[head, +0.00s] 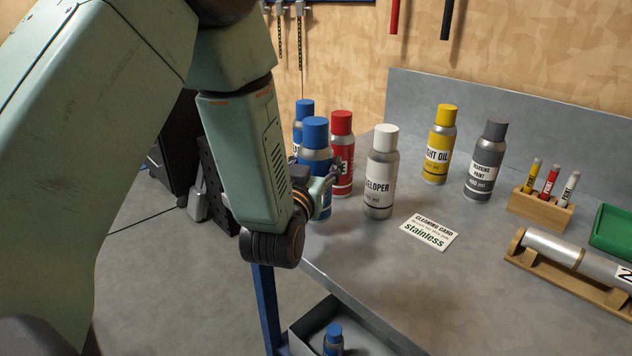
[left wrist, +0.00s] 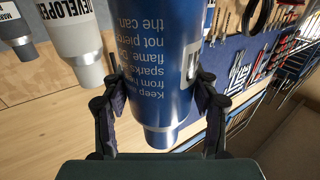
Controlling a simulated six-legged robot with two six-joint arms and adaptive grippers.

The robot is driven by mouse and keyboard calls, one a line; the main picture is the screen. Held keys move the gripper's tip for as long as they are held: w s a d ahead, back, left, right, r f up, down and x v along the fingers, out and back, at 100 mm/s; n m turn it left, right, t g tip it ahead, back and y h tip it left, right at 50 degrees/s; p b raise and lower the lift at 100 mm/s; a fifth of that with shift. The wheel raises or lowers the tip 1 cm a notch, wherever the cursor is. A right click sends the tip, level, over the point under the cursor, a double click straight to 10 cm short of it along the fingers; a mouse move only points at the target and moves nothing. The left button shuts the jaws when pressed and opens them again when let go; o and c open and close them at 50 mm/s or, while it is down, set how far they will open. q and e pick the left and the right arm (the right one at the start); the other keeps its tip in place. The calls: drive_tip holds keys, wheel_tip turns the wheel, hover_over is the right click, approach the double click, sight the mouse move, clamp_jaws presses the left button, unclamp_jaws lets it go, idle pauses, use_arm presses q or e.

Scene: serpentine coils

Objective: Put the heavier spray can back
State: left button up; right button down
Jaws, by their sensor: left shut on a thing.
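My left gripper (head: 322,186) is shut on a blue-capped spray can (head: 315,145) at the left edge of the bench. In the left wrist view the blue can (left wrist: 162,70) fills the middle, between both fingers, with warning print facing the camera. The arm hides part of its lower body, and I cannot tell whether it touches the bench. A second blue-capped can (head: 304,110) stands just behind it, partly covered. A third blue-capped can (head: 333,338) is in the grey bin below the bench. Which can is heavier does not show. My right gripper is not in view.
Red (head: 341,130), white DEVELOPER (head: 381,170), yellow oil (head: 437,150) and grey marking paint (head: 485,160) cans stand close by on the bench (head: 380,265). A "stainless" card (head: 429,232), a marker block (head: 540,208) and a cylinder on a wooden cradle (head: 570,250) lie right.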

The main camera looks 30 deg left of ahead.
use_arm(q)
drive_tip(key=f, duration=0.3)
drive_tip(key=shift+a+f+b, duration=0.15)
drive_tip(key=shift+a+b, duration=0.05)
drive_tip(key=shift+b, duration=0.1)
drive_tip(key=shift+w, duration=0.1)
drive_tip(key=shift+d, duration=0.15)
drive_tip(key=o, duration=1.5)
drive_tip(key=shift+f, duration=0.1)
drive_tip(key=shift+r+p+v, duration=0.2)
drive_tip(key=shift+p+v, duration=1.55)
drive_tip(key=shift+v, duration=4.4)
